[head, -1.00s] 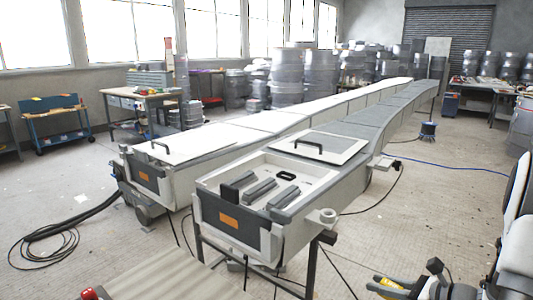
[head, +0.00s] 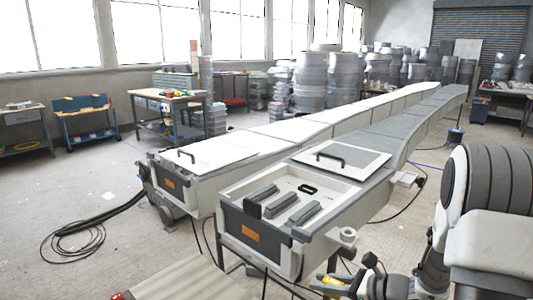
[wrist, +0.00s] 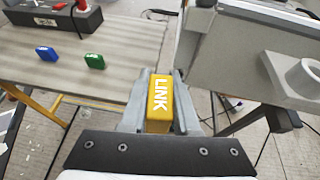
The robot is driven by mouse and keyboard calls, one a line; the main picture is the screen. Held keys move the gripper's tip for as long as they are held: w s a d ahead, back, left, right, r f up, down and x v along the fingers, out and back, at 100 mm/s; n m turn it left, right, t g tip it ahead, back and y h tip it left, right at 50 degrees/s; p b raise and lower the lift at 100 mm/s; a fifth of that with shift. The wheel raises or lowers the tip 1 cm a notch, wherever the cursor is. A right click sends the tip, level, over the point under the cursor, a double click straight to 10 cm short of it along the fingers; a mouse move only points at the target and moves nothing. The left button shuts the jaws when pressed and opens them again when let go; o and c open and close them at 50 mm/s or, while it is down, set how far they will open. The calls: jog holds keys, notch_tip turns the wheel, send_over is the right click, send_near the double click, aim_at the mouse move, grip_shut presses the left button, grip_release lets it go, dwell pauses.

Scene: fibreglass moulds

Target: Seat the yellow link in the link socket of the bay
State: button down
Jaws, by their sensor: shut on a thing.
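The yellow link (wrist: 158,104), marked LINK, is between the fingers of my gripper (wrist: 160,92) in the wrist view. My gripper is shut on it. In the head view the yellow link (head: 330,286) shows at the bottom, right of the near mould's end and lower than its top. I cannot tell which feature is the link socket. The link is outside the bay and apart from it.
A lid with a black handle (head: 341,158) lies behind the bay. A ring-shaped bracket (head: 347,236) sticks out from the bay's right side.

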aim_at(325, 278)
jog(key=shift+s+r+p, duration=0.1)
jog(key=shift+r+p, duration=3)
jog(key=shift+p, duration=1.4)
